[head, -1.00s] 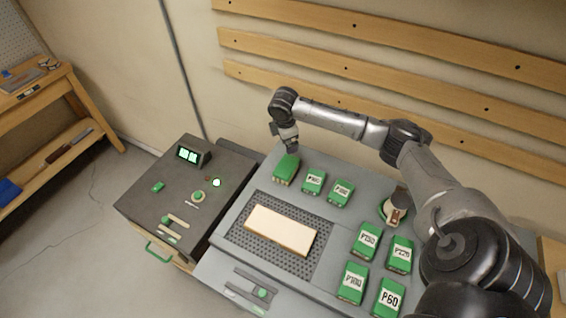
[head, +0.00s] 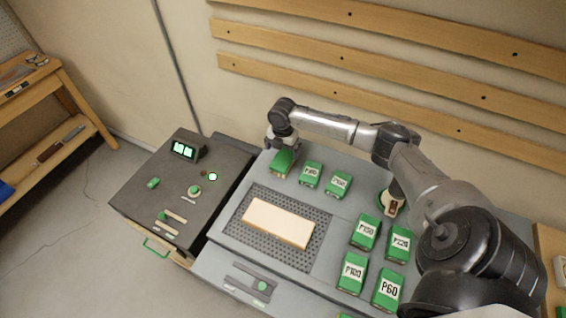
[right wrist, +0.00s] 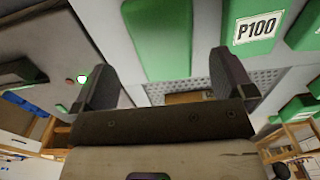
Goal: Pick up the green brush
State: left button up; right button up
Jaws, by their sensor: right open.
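The green brush (head: 283,161) looks to be the unlabelled green piece at the left end of the back row on the grey bench. My right gripper (head: 283,142) is directly above its back end, and hides part of it. In the right wrist view the smooth green top of the brush (right wrist: 160,40) lies ahead of the gripper (right wrist: 164,80), lined up between its two spread fingers. The fingers are open; I cannot tell whether they touch it. My left gripper is not in view.
Labelled green blocks stand close by, the nearest a P100 block (right wrist: 255,28). A pale wooden board (head: 278,222) lies on a perforated mat (head: 240,238). A dark control box (head: 165,190) stands at the left. The wall with wooden rails (head: 340,55) is behind.

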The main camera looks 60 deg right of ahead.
aim_at(283, 158)
jog(key=shift+s+a+f, duration=0.1)
jog(key=shift+a+f, duration=0.05)
jog(key=shift+f, duration=1.65)
jog(key=shift+s+a+f, duration=0.1)
jog(key=shift+f, duration=1.65)
jog(key=shift+c, duration=0.3)
jog(key=c, duration=1.1)
jog(key=shift+r, duration=0.1)
